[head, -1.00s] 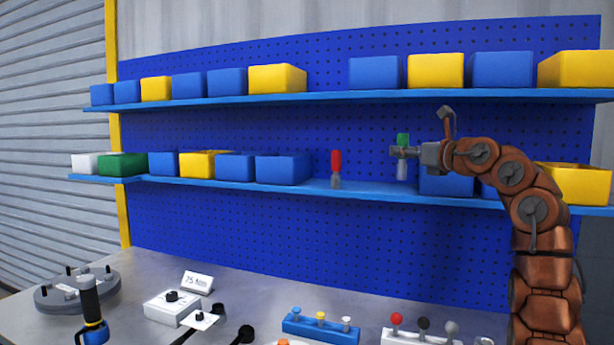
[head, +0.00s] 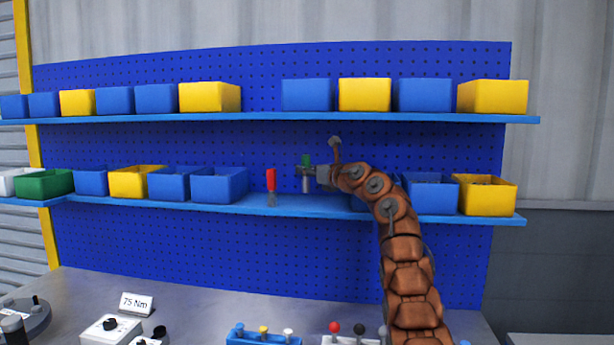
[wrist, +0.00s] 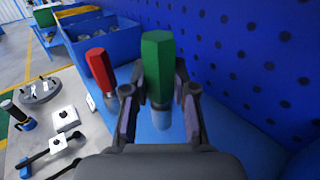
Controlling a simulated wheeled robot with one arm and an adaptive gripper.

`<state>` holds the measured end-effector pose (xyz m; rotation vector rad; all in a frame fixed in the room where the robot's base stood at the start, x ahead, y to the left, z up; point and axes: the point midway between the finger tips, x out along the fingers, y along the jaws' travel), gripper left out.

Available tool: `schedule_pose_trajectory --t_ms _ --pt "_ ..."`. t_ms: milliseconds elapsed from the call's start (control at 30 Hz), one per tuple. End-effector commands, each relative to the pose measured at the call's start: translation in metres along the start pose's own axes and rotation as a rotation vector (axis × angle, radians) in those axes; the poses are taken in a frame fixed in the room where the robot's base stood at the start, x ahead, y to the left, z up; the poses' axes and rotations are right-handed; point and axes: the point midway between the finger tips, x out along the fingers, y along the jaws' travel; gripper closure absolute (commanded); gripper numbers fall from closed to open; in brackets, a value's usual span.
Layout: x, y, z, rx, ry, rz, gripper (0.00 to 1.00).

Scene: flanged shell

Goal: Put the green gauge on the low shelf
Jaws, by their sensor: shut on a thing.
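The green gauge (head: 306,160) has a green handle and a grey cylinder below it. It is upright between the fingers of my gripper (head: 308,172), which is shut on it over the low shelf (head: 300,204). The wrist view shows the green gauge (wrist: 157,70) between both fingers of my gripper (wrist: 160,100). Its lower end is close to the shelf surface; I cannot tell whether it touches. A red-handled gauge (head: 270,181) stands upright on the low shelf, left of the green one and apart from it. It also shows in the wrist view (wrist: 101,72).
A blue bin (head: 220,186) stands left of the red gauge, and a blue bin (head: 432,195) and a yellow bin (head: 487,197) stand to the right. The upper shelf (head: 270,117) with bins is above. The pegboard (head: 270,265) is behind. The shelf between the gauges is clear.

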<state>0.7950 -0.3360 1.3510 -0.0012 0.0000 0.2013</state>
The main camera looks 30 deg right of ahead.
Motion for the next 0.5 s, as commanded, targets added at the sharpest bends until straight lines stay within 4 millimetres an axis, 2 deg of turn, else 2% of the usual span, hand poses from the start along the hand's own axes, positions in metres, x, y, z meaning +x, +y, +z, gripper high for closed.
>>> schedule_pose_trajectory --t_ms 500 --pt "0.001 -0.002 -0.032 0.003 0.003 0.0 1.0"
